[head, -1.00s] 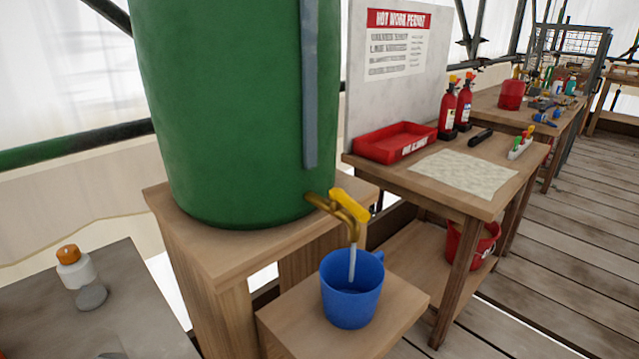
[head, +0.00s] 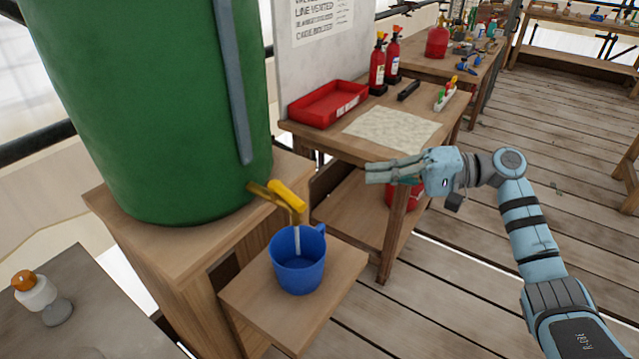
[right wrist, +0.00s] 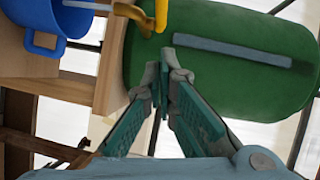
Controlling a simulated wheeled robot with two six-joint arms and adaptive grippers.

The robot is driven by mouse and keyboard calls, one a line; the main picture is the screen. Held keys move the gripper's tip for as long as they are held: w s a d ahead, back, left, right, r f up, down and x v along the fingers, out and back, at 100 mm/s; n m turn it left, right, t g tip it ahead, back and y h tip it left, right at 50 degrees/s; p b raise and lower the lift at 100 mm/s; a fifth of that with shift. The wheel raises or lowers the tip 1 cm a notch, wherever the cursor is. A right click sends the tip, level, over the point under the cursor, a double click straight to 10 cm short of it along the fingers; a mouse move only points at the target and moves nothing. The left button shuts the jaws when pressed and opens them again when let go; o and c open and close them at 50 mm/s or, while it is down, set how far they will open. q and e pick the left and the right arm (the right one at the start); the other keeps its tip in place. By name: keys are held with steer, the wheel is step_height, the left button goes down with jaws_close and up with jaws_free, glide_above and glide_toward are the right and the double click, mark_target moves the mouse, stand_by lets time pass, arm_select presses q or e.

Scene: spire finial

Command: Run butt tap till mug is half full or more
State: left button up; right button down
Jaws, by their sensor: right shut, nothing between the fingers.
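The green water butt (head: 150,100) stands on a wooden stand at left; it also shows in the right wrist view (right wrist: 225,85). Its brass tap with a yellow lever (head: 288,195) sticks out low on the right side. A pale stream runs from the tap into the blue mug (head: 298,268), upright on a low wooden shelf. The water level inside is not clear. The mug also shows in the right wrist view (right wrist: 40,22). My right gripper (head: 368,173) is shut and empty, to the right of the tap and apart from it. My left gripper is out of view.
A wooden bench (head: 330,145) behind holds a red tray (head: 328,104), a paper sheet (head: 392,130) and fire extinguishers (head: 378,66). A white bottle with an orange cap (head: 34,290) stands on a grey table at lower left. Plank floor at right is largely clear.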

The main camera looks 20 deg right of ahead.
mark_target(287, 196)
steer(key=s+x, duration=0.2)
steer(key=x, duration=0.9)
steer(key=shift+a+f, duration=0.3)
steer(key=shift+a, duration=0.25)
steer(key=shift+s, duration=0.1)
